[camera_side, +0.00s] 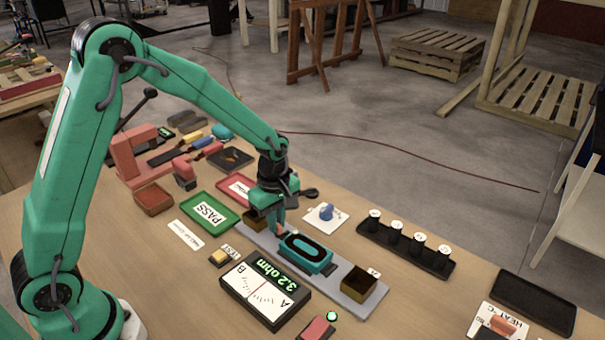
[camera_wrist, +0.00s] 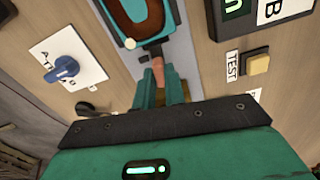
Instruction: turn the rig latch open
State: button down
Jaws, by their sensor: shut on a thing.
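The teal rig (camera_side: 318,262) with a dark oval loop on top sits on a grey rail (camera_side: 338,286); it also shows at the top of the wrist view (camera_wrist: 173,48). My gripper (camera_side: 279,226) is low at the rig's far-left end. In the wrist view, my gripper (camera_wrist: 160,78) has its two teal fingers closed around a small salmon-coloured latch handle (camera_wrist: 158,67), beside a dark piece at the rig's end. The latch is mostly hidden by my fingers in the side view, so its exact angle is hard to tell.
A meter reading 3.2 ohm (camera_side: 264,290) stands in front of the rig. A yellow TEST button (camera_side: 219,257) is left of it. A blue knob (camera_side: 326,212) is behind the rig. Dark open bins stand at both ends of the rail, one here (camera_side: 360,284). A green PASS tray (camera_side: 212,213) lies left.

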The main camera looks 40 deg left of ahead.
jog(key=m, duration=0.4)
jog(key=shift+w, duration=0.1)
jog(key=m, duration=0.4)
jog(key=shift+m, duration=0.3)
jog(key=m, duration=0.4)
jog(key=shift+w+d+m, duration=0.1)
jog(key=shift+d+m, duration=0.05)
jog(key=shift+m, duration=1.85)
jog(key=c, duration=1.5)
grip_release()
jog(key=shift+o, duration=0.2)
jog(key=shift+r, duration=0.1)
